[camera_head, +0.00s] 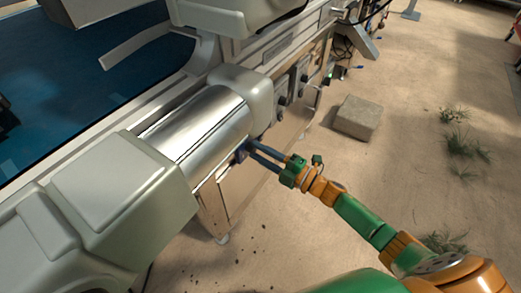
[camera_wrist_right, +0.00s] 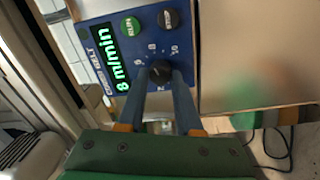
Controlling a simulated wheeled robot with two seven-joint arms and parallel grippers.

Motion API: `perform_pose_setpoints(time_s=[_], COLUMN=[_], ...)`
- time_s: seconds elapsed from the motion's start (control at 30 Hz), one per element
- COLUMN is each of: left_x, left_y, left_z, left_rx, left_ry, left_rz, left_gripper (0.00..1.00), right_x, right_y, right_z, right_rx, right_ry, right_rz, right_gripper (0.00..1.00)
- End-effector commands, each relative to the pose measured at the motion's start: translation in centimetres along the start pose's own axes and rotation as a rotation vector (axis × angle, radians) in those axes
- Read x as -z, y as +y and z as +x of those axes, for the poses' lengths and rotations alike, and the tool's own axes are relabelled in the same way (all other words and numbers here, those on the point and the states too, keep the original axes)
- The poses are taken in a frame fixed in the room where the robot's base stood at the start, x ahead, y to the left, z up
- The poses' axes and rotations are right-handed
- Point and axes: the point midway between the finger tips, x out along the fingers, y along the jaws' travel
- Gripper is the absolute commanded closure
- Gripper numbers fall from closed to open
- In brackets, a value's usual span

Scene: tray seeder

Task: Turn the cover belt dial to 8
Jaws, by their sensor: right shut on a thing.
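The cover belt panel (camera_wrist_right: 107,27) is a blue plate, tilted in the right wrist view, with a lit green display (camera_wrist_right: 117,58) that reads 8 m/min. The black dial (camera_wrist_right: 160,71) sits below the two buttons, with small scale numbers around it. My right gripper (camera_wrist_right: 159,79) has its two blue-grey fingers on either side of the dial and is shut on it. In the head view this gripper (camera_head: 247,150) reaches the small blue panel on the machine's side; the dial is too small to make out there. My left gripper is not in view.
A green button (camera_wrist_right: 130,27) and a dark button (camera_wrist_right: 168,18) sit close to the dial. The metal roller (camera_head: 197,125) and grey housings (camera_head: 115,190) are beside the panel. A stone block (camera_head: 357,118) lies on the sandy floor, which is otherwise mostly open to the right.

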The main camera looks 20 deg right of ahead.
Motion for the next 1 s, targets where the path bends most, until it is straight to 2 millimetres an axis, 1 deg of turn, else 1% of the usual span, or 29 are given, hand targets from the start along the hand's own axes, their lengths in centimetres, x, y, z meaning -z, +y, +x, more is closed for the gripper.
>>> perform_pose_setpoints(time_s=[0.2,0.4,0.9,0.93,0.97,1.0], left_x=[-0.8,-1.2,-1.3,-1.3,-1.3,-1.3], left_y=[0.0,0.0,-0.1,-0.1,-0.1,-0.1], left_z=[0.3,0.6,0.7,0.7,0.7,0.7], left_rx=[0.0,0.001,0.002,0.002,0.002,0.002], left_ry=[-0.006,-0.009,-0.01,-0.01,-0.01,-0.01], left_rz=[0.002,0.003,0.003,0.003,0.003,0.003], left_gripper=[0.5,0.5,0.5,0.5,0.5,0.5], right_x=[0.0,0.0,0.0,0.0,0.0,0.0], right_y=[0.1,0.1,0.0,0.0,0.0,0.0], right_z=[0.0,0.0,0.0,0.0,0.0,0.0], right_rx=[-0.001,-0.001,-0.001,-0.001,-0.001,-0.001], right_ry=[-0.007,-0.009,-0.01,-0.01,-0.01,-0.009], right_rz=[0.099,0.146,0.161,0.161,0.161,0.161], right_gripper=[1.0,1.0,1.0,0.61,0.53,0.42])
